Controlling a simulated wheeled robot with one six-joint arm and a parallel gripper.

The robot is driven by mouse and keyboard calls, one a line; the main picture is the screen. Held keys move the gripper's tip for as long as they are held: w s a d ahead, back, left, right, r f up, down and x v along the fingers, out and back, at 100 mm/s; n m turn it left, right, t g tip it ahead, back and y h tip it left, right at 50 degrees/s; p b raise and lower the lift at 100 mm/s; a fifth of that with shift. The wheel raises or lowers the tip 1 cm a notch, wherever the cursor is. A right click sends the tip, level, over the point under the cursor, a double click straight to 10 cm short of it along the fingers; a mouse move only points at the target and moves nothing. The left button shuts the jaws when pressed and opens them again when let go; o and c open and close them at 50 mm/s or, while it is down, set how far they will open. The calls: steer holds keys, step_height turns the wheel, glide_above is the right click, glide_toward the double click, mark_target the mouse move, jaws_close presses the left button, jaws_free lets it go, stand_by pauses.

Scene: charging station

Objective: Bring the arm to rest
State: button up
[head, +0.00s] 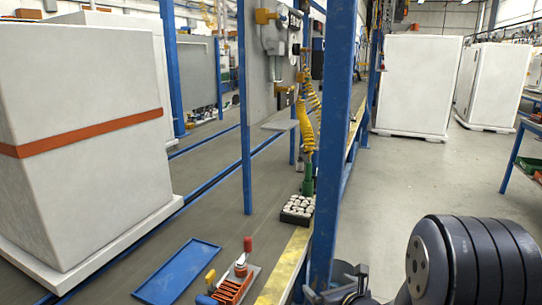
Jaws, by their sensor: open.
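A large dark ribbed joint of my arm (470,262) with a grey bolted end face fills the bottom right corner. A smaller dark mechanical part (345,284) shows at the bottom edge, just right of the blue post; I cannot tell what it belongs to. I cannot make out my gripper's fingers anywhere in the head view. The rest of my arm is cut off by the frame.
A blue post (334,140) stands close in front. The grey floor at right (430,175) is clear.

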step_height(320, 180, up, 11)
steer(key=p, duration=1)
steer(key=shift+r, duration=0.1)
